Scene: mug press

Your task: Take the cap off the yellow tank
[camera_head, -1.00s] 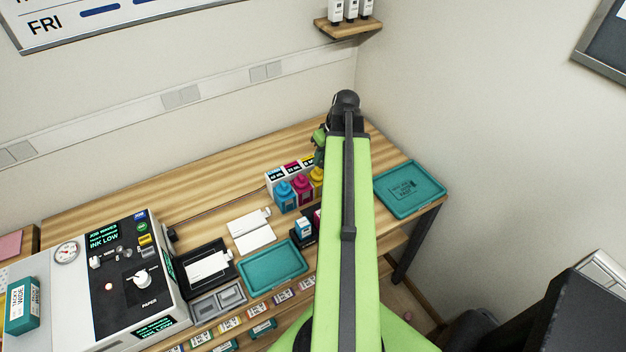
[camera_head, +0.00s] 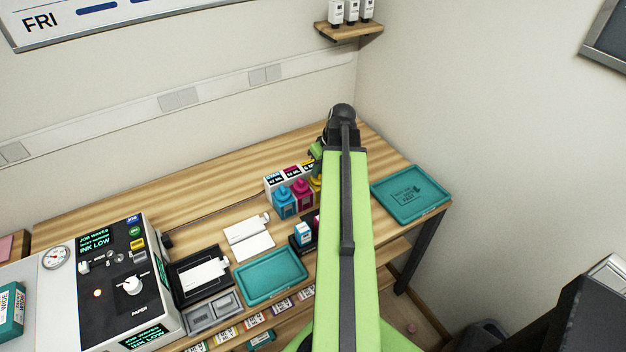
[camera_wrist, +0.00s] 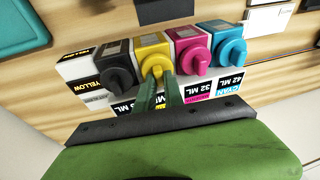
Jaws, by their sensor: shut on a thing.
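The yellow tank (camera_wrist: 148,47) stands in a row of ink tanks in the wrist view, between a black tank and a magenta one. Its round yellow cap (camera_wrist: 157,66) faces my camera. My gripper (camera_wrist: 158,78) has its green fingers shut at the cap. The fingers hide the cap's near side, and I cannot tell whether it is still seated on the tank. In the head view only a sliver of the yellow tank (camera_head: 316,184) shows beside my arm.
The magenta tank (camera_wrist: 193,52), cyan tank (camera_wrist: 227,43) and black tank (camera_wrist: 118,72) stand close on both sides. White labelled boxes (camera_wrist: 205,87) line the near side. An empty teal tray (camera_head: 272,277) and another teal tray (camera_head: 410,193) lie on the table.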

